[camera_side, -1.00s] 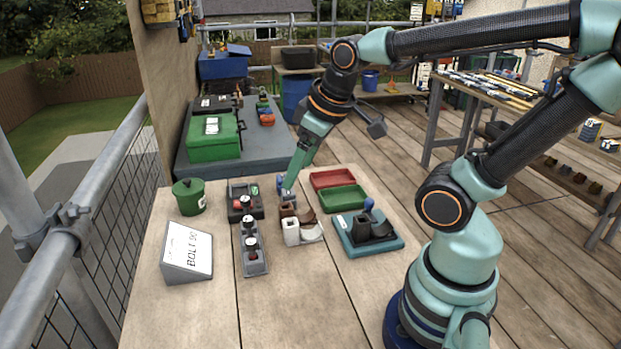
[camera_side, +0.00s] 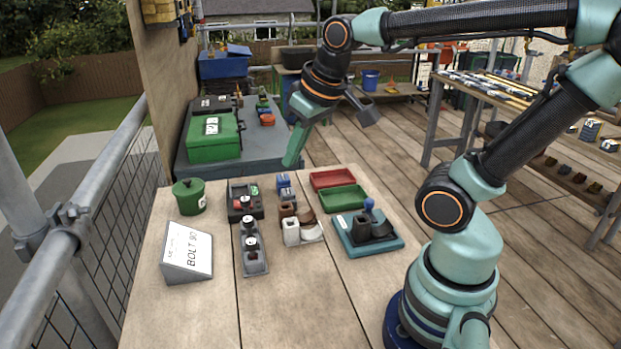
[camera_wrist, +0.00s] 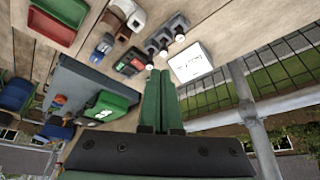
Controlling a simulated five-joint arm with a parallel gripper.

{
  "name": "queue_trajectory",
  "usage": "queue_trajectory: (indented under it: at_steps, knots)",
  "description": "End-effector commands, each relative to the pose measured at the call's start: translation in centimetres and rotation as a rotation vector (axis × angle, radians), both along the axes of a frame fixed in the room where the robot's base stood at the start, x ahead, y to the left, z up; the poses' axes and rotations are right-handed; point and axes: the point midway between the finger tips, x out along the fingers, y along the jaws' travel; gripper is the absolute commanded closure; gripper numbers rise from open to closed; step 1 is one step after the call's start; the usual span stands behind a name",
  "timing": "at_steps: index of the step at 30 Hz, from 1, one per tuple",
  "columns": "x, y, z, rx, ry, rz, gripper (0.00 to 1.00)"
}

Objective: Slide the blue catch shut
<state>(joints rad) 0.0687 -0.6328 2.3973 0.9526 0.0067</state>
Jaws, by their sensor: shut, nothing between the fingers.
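The blue catch (camera_side: 284,181) is a small blue piece on a grey base, at the back of a row of small fittings in the middle of the bench. In the wrist view the blue catch (camera_wrist: 104,46) shows upper left of my fingers. I cannot tell at this size whether it is fully shut. My gripper (camera_side: 291,164) is raised behind and above the catch, apart from it. In the wrist view my gripper (camera_wrist: 160,72) has its two green fingers together with nothing between them.
Brown (camera_side: 287,210) and white (camera_side: 291,232) fittings stand in front of the catch. A dark box with buttons (camera_side: 244,211) is to its left. Red (camera_side: 333,178) and green (camera_side: 343,198) trays are to its right. A sign reading BOLT 90 (camera_side: 188,251) stands at front left.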

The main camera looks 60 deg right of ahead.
Motion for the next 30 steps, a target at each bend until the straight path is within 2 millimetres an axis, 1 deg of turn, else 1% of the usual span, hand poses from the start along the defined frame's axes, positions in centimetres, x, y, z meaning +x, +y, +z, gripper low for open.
queue_trajectory:
  at_steps: [1, 8, 16, 23, 26, 30]
  knots:
    - [0.5, -1.0, 0.1, 0.003, 0.029, -0.034, 1.00]
    - [2.5, -5.8, 0.5, 0.030, 0.162, -0.182, 1.00]
    - [4.1, -12.2, -0.4, 0.082, 0.313, -0.357, 1.00]
    - [4.3, -18.1, -2.1, 0.144, 0.437, -0.500, 1.00]
    - [4.0, -20.7, -3.2, 0.177, 0.489, -0.562, 1.00]
    - [3.1, -24.4, -5.1, 0.227, 0.560, -0.647, 1.00]
